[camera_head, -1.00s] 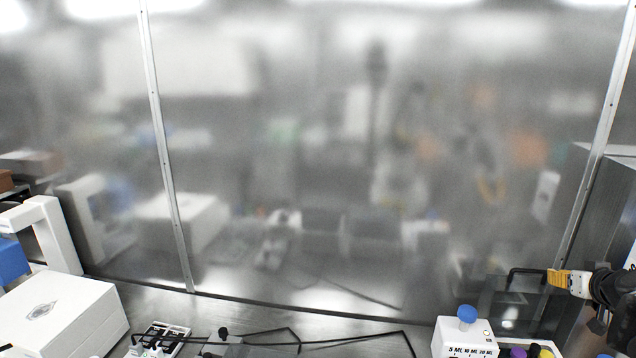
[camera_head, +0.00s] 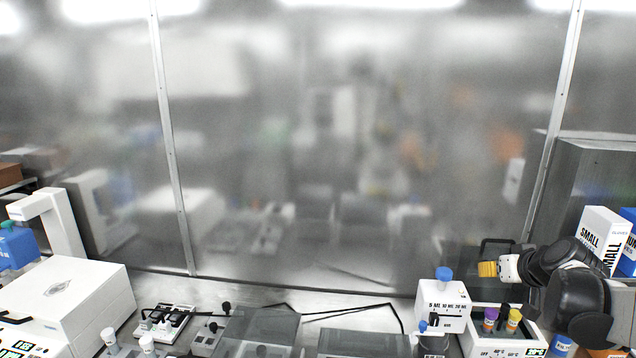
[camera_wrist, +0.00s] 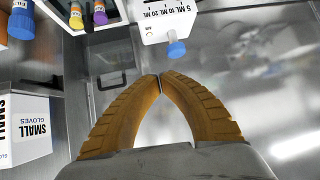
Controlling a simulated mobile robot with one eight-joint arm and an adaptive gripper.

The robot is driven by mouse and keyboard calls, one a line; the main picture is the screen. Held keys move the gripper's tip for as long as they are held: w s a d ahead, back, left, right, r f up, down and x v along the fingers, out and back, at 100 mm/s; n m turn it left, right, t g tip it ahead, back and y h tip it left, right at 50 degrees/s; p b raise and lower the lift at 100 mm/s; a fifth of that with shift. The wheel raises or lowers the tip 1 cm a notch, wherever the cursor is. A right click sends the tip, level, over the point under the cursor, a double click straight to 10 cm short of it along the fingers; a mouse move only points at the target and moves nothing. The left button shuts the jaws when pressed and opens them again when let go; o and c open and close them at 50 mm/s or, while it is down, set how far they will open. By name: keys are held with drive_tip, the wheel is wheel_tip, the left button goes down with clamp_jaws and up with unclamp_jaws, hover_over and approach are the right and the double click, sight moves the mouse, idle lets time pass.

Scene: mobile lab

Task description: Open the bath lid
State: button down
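The bath (camera_head: 502,342) is a white box with a front control panel at the lower right, holding purple- and yellow-capped tubes. Its dark see-through lid (camera_head: 460,262) appears to stand upright behind the tubes, with a black loop handle (camera_head: 497,242) at its top. My gripper (camera_head: 482,269) has orange fingers and is in front of the lid, below the handle in the picture. In the wrist view, my gripper (camera_wrist: 160,78) has its tips together with nothing visible between them. The handle (camera_wrist: 112,78) is left of the fingers there, apart from them.
A white box with ML marks and a blue cap (camera_head: 442,298) stands left of the bath. A glove box (camera_head: 603,238) is at the right beyond my arm. A white machine (camera_head: 75,295) is at the left. A frosted panel (camera_head: 350,150) closes the back.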

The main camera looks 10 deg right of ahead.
drive_tip(key=s+a+f+g+b, duration=0.1)
drive_tip(key=s+a, duration=0.3)
drive_tip(key=a, duration=0.5)
drive_tip(key=s+a+f+n+g+y+b, duration=0.1)
drive_tip(key=s+a+f+b, duration=0.2)
drive_tip(key=a, duration=0.6)
drive_tip(key=s+a+f+n+b, duration=0.1)
drive_tip(key=s+a+f+b, duration=0.1)
drive_tip(key=s+a+f, duration=0.2)
drive_tip(key=s+a, duration=0.3)
drive_tip(key=a, duration=0.3)
drive_tip(key=shift+f+g+y, duration=0.15)
drive_tip(key=shift+g+y, duration=0.25)
drive_tip(key=c, duration=1.8)
unclamp_jaws()
drive_tip(key=shift+g, duration=0.3)
drive_tip(key=s+a+f, duration=0.1)
drive_tip(key=s+a+f+b, duration=0.1)
drive_tip(key=s, duration=0.1)
drive_tip(key=s+a+f, duration=0.1)
drive_tip(key=shift+s, duration=0.4)
